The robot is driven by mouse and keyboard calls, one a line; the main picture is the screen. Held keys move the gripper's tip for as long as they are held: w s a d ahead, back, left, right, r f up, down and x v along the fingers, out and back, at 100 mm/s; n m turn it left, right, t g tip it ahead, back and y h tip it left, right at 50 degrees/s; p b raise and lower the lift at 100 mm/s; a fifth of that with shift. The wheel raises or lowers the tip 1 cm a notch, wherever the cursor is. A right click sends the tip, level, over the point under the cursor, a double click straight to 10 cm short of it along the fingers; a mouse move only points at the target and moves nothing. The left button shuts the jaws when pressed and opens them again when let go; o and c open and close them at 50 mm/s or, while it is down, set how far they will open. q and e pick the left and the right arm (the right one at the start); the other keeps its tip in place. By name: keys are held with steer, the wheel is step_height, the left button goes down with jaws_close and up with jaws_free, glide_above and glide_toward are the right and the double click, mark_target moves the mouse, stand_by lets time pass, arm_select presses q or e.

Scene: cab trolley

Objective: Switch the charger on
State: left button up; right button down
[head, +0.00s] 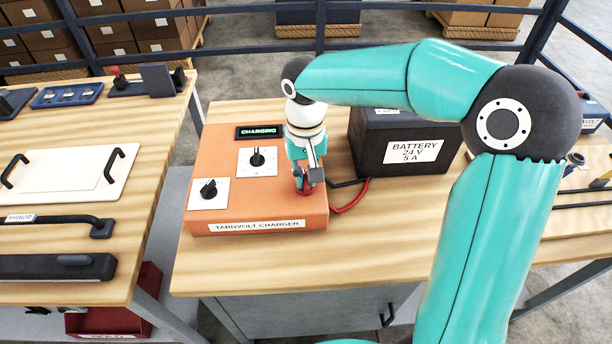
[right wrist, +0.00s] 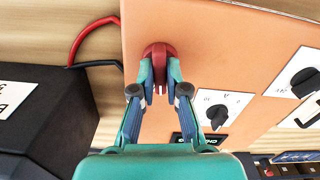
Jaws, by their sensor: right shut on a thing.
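The orange charger (head: 262,198) sits on the wooden bench, labelled TARNVOLT CHARGER. Its dark display (head: 259,132) reads CHARGING in green. Two black dials on white plates, an upper one (head: 257,158) and a lower-left one (head: 208,190), are on its top. A red switch knob (head: 305,190) is at its near right corner; it also shows in the right wrist view (right wrist: 158,50). My right gripper (head: 307,178) is shut on the red knob, its fingers (right wrist: 160,84) on either side of it. The fingers partly hide the knob. My left gripper is out of view.
A dark battery (head: 370,150) marked 24 V 5 A stands right of the charger, with red and black cables (head: 350,200) between them. A left bench holds a white panel (head: 68,175), a mirror bar and small fittings. The bench front is clear.

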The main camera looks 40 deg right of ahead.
mark_target(305, 178)
steer(key=shift+m, duration=0.8)
steer(key=c, duration=1.2)
jaws_free()
step_height(305, 178, up, 12)
